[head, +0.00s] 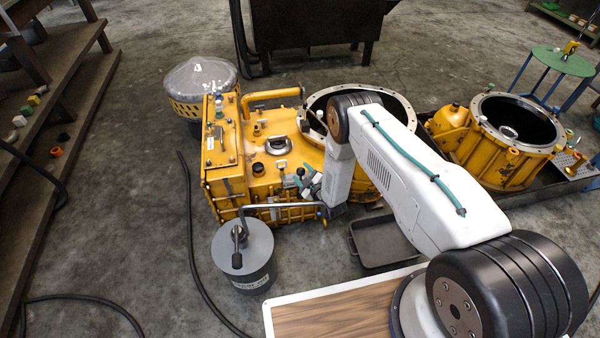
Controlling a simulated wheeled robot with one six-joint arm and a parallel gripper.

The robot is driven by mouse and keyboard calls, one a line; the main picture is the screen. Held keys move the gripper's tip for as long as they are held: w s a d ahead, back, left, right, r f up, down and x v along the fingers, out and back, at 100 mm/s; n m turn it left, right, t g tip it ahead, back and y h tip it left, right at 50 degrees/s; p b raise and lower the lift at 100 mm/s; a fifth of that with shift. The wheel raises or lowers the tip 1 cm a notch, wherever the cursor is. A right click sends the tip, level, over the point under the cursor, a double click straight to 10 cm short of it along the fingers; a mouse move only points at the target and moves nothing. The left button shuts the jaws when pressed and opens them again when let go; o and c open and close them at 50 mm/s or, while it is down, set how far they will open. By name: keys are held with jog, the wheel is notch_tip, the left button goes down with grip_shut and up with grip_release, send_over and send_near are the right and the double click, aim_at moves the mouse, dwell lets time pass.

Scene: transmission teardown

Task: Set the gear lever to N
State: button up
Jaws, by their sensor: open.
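The yellow transmission housing (262,160) lies on the floor at the picture's middle, with a wide round opening on its right. My white arm reaches over it from the lower right. My gripper (306,185) is at the housing's front right, close to small fittings on its top. It is open, with nothing seen between the jaws. The fingertips are small and dark here, so contact with any part cannot be told. The gear lever and its position marks cannot be made out clearly; the arm and gripper cover part of this area.
A grey drum (243,262) with a bent pipe stands in front of the housing. A black tray (382,243) lies right of the gripper. A second yellow housing (508,150) stands at right. Wooden steps (60,130) fill the left side. Cables cross the open floor at lower left.

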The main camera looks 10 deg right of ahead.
jog(key=v, duration=0.6)
jog(key=shift+s, duration=0.15)
jog(key=shift+r, duration=0.1)
jog(key=w+d+r+m+g+h, duration=0.15)
jog(key=w+r, duration=0.35)
jog(key=r, duration=0.5)
jog(key=w+d+r+m+g+h, duration=0.1)
jog(key=w+r+g, duration=0.1)
jog(key=w+r, duration=0.65)
jog(key=s+d+r+m+g+h, duration=0.15)
jog(key=s+r, duration=0.25)
jog(key=r, duration=0.8)
jog(key=s+d+r+m+g+h, duration=0.15)
jog(key=s+r, duration=0.35)
jog(key=r, duration=0.6)
jog(key=s+d+r+m+g, duration=0.1)
jog(key=s+r+m+g, duration=0.1)
jog(key=s+r, duration=0.65)
jog(key=s+d+r+m+g, duration=0.1)
jog(key=s+r+m+g, duration=0.1)
jog(key=s+r, duration=0.65)
jog(key=s+r+m+g, duration=0.2)
jog(key=s+m+g, duration=0.1)
jog(key=s, duration=2.5)
jog(key=shift+s+g, duration=0.3)
jog(key=shift+g, duration=0.05)
